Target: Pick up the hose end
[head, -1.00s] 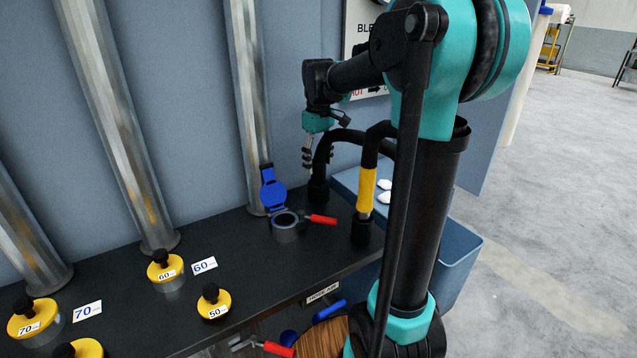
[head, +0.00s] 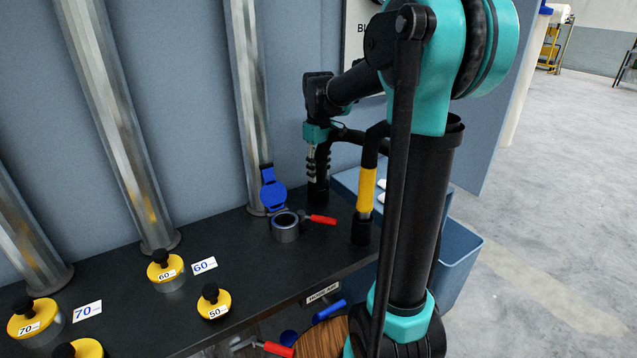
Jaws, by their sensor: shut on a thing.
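The hose end (head: 318,192) is a thick black cuff standing upright at the back right of the dark bench. Its black hose bends up and to the right, and part of it is hidden behind my arm. My gripper (head: 318,165) points down over the top of the hose end and is shut on it. The gripper's fingers overlap the hose, so their exact contact is hard to see. The cuff still appears at bench height; whether it touches the bench is hidden.
A bent black pipe with a yellow sleeve (head: 367,188) stands close to the right of my gripper. A grey ring clamp with a red handle (head: 322,219) and an open blue flap (head: 272,192) are in front-left. Yellow-capped plugs (head: 214,302) stand further left. A blue bin (head: 456,262) is at right.

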